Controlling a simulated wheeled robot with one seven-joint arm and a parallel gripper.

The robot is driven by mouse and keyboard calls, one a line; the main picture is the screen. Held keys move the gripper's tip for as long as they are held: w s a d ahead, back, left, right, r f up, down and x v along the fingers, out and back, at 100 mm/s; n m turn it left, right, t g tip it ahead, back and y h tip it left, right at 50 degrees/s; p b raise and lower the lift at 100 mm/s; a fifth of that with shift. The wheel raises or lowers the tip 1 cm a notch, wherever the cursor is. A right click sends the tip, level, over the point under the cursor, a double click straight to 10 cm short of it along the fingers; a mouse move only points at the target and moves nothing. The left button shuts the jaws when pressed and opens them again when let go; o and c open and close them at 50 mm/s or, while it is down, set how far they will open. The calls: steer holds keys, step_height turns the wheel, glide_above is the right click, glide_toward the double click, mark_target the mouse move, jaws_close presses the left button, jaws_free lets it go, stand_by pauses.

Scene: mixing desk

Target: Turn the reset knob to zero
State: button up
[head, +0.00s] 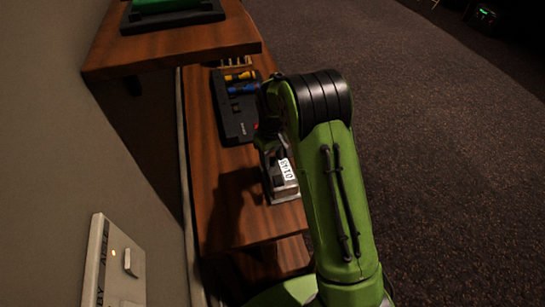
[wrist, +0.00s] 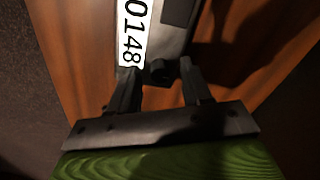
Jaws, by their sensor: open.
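A small grey counter (head: 285,190) with a white number strip stands on the wooden desk, partly behind my arm. In the wrist view the counter (wrist: 177,12) shows its strip reading 0148. A small dark reset knob (wrist: 158,72) sticks out from its near end. My gripper (wrist: 160,82) is open, with one finger on each side of the knob. I cannot tell whether either finger touches it. In the head view my green arm hides the knob and most of the gripper.
A dark panel (head: 238,122) with blue and yellow cylinders lies farther along the desk (head: 227,178). A raised wooden shelf (head: 180,50) carries a green item at the upper left. A wall box (head: 112,268) is at the lower left. Carpet lies open to the right.

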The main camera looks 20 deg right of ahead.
jaws_close()
steer(key=shift+m, duration=0.3)
steer(key=m, duration=0.5)
steer(key=shift+r, duration=0.1)
steer(key=m, duration=0.5)
steer(key=shift+m, duration=0.3)
steer(key=m, duration=0.5)
steer(key=shift+m, duration=0.3)
steer(key=m+b, duration=0.1)
steer(key=m, duration=0.4)
steer(key=shift+m, duration=0.6)
